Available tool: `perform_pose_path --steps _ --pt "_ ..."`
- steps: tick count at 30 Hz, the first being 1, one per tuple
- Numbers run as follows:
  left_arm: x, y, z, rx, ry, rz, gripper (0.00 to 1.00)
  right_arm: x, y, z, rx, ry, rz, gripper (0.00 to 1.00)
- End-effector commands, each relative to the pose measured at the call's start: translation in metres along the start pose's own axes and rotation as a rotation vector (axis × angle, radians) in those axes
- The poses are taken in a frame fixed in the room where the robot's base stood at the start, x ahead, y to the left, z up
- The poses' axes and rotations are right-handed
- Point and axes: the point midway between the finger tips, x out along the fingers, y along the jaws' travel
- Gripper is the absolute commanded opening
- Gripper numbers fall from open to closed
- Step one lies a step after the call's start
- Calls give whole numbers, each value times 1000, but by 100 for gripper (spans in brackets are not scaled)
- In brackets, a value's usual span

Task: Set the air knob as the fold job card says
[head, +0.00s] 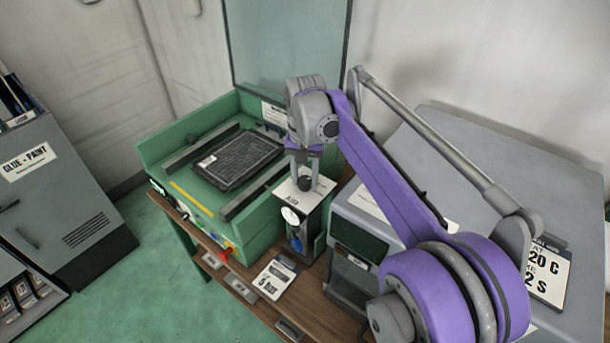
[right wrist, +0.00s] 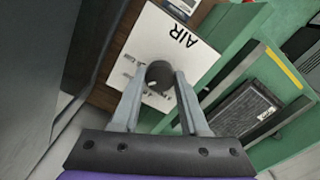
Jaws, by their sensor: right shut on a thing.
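The air knob (head: 304,184) is a small dark round knob on top of the white plate marked AIR (head: 291,198). It also shows in the right wrist view (right wrist: 159,73). My right gripper (head: 307,178) reaches down from above and is shut on the knob, one finger on each side; the wrist view shows the same fingers (right wrist: 162,84). A round white gauge (head: 290,215) sits on the front of the air unit; its needle is too small to read. A job card (head: 272,280) lies on the wooden bench in front and ends in "bar"; its digit looks like 5 or 6. My left gripper is out of view.
A green tray press (head: 190,150) holding a dark panel (head: 238,158) stands left of the air unit. A red knob (head: 225,254) is on its front. A grey machine (head: 470,150) with a dark window stands close on the right. A grey GLUE - PAINT cabinet (head: 60,200) is far left.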

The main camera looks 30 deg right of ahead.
Motion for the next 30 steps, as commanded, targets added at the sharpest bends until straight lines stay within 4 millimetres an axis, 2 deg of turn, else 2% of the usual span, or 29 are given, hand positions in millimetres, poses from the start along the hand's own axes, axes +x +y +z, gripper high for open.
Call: perform_pose_path --steps 19,20,21,24,30 --pt "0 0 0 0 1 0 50 0 0 0 49 0 0 0" --pt "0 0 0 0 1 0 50 0 0 0 49 0 0 48" --pt "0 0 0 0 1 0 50 0 0 0 49 0 0 55" --pt "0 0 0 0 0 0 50 0 0 0 49 0 0 73" --pt "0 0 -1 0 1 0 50 0 0 0 49 0 0 74"
